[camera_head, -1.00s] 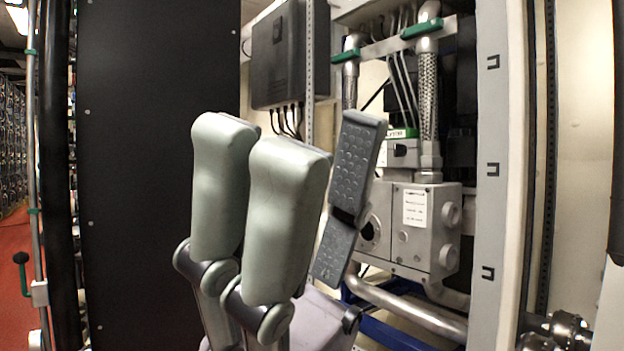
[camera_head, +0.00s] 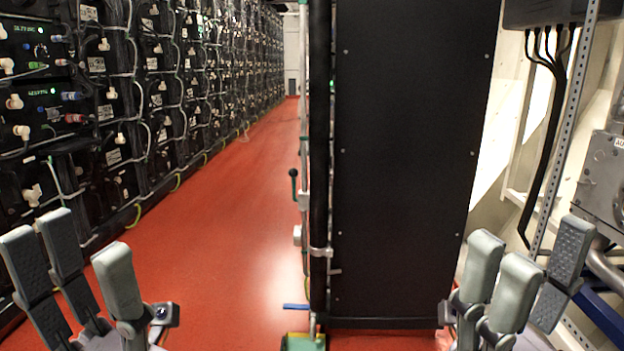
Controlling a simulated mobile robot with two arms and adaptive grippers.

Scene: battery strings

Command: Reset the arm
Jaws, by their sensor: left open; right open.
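My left gripper (camera_head: 80,268) shows at the lower left, with its grey padded fingers spread apart and nothing between them. It stands over the red floor, in front of the battery racks. My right gripper (camera_head: 530,270) shows at the lower right. Its two pale fingers stand apart from the dark textured finger, and it holds nothing. It is in front of the black panel's right edge and the grey metal unit. The lower parts of both grippers are cut off by the bottom of the picture.
Battery racks (camera_head: 150,85) with cables line the left side. A red floor aisle (camera_head: 240,190) runs clear to the back. A tall black panel (camera_head: 410,160) stands in the middle with pipes along its left edge. A grey metal unit (camera_head: 603,175) and blue frame (camera_head: 600,315) are at the right.

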